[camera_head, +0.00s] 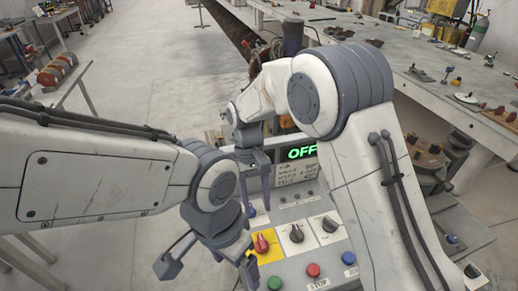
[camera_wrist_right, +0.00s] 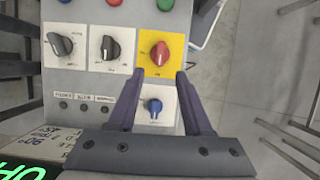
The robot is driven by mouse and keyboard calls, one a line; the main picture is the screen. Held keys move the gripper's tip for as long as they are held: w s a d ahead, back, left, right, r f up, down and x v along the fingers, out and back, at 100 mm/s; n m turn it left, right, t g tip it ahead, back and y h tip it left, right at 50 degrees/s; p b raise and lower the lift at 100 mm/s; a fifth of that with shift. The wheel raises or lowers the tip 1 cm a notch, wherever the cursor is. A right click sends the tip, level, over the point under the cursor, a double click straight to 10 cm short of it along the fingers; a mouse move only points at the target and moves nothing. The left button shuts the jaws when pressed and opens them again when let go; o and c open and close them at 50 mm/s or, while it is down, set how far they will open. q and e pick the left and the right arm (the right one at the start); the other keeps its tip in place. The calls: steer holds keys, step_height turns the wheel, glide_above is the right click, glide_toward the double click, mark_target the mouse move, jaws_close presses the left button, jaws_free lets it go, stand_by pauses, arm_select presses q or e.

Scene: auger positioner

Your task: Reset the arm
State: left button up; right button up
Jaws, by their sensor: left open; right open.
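The control panel (camera_head: 330,262) stands in front of me, its display (camera_head: 302,152) showing a green OFF. A red knob (camera_head: 262,244) sits on a yellow plate, with a blue knob (camera_head: 251,211) above it and two black knobs (camera_head: 296,233) to the right. My right gripper (camera_head: 254,192) is open above the panel. In the right wrist view its fingers (camera_wrist_right: 161,76) flank the blue knob (camera_wrist_right: 154,107), and the tips reach toward the red knob (camera_wrist_right: 159,53). Nothing is between them that I can see gripped. My left gripper (camera_head: 210,268) is open and empty, left of the panel, one finger near the yellow plate.
Green (camera_head: 275,283), red (camera_head: 313,270) and blue (camera_head: 348,258) push buttons line the panel's near edge. A long workbench (camera_head: 415,85) with tools runs along the right. A table with red cylinders (camera_head: 57,69) is at the left.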

steer(key=s+d+r+n+t+y, duration=0.1)
steer(key=s+d+r+t, duration=0.1)
steer(key=s, duration=0.7)
steer(key=s+d+r+n+t+y, duration=0.1)
steer(key=s+d+r, duration=0.3)
steer(key=s, duration=0.6)
steer(key=shift+r+n+t, duration=0.6)
steer(key=shift+r+n, duration=0.15)
steer(key=shift+n, duration=0.05)
steer(key=shift+d, duration=0.1)
